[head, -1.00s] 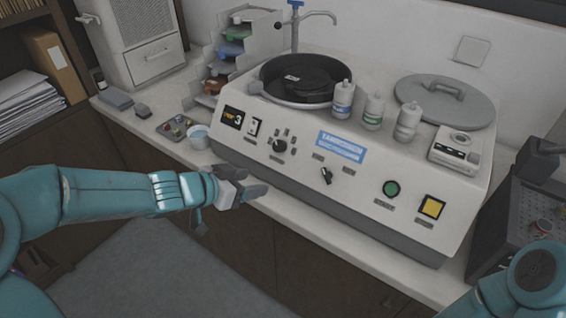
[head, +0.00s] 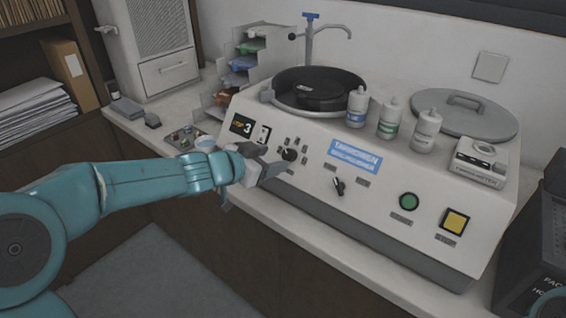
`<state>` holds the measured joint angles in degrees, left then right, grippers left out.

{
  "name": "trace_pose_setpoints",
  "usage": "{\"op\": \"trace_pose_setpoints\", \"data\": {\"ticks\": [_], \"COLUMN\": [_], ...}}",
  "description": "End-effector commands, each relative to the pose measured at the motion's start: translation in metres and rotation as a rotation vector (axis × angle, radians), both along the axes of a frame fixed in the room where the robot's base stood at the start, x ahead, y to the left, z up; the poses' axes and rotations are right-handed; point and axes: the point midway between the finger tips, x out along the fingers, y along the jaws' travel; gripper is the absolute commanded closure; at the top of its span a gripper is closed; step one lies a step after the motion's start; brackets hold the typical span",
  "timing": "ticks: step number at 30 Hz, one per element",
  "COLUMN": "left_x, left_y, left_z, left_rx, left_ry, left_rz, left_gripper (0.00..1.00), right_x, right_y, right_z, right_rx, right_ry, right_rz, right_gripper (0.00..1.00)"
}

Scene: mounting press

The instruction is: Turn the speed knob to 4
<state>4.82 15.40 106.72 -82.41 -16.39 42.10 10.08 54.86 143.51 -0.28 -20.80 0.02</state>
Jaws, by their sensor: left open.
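The speed knob (head: 289,155) is a small round black knob on the sloped white front panel of the machine (head: 400,225). Small label marks stand in an arc around it; their numbers are too small to read. A dark display (head: 241,126) left of it shows a digit that looks like 3. My left gripper (head: 277,163) is open, its grey fingers just left of and below the knob. I cannot tell whether they touch it. My right gripper is not in view.
A second black knob (head: 338,186), a green button (head: 408,202) and a yellow button (head: 455,221) sit further right on the panel. Several bottles (head: 389,118) stand on top. A small tray (head: 186,137) lies on the counter behind my left arm.

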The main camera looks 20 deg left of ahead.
Motion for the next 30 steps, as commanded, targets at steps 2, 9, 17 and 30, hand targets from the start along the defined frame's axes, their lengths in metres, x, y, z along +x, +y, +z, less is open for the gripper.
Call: {"op": "trace_pose_setpoints", "data": {"ticks": [2,9,17,30], "left_x": [0.015,0.04,0.045,0.045], "left_y": [-0.007,-0.019,-0.021,-0.021], "left_z": [-0.009,-0.019,-0.02,-0.02], "left_rx": [-0.001,0.0,-0.001,0.002], "left_ry": [0.001,0.0,0.0,-0.001], "left_rz": [-0.002,-0.001,0.0,-0.002], "left_gripper": [0.39,0.39,0.39,0.95], "right_x": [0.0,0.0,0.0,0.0], "right_y": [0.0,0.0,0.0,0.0], "right_z": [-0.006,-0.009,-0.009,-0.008], "right_rx": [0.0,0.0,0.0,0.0], "right_ry": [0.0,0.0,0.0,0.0], "right_rz": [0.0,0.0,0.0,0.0], "right_gripper": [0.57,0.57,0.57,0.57]}}
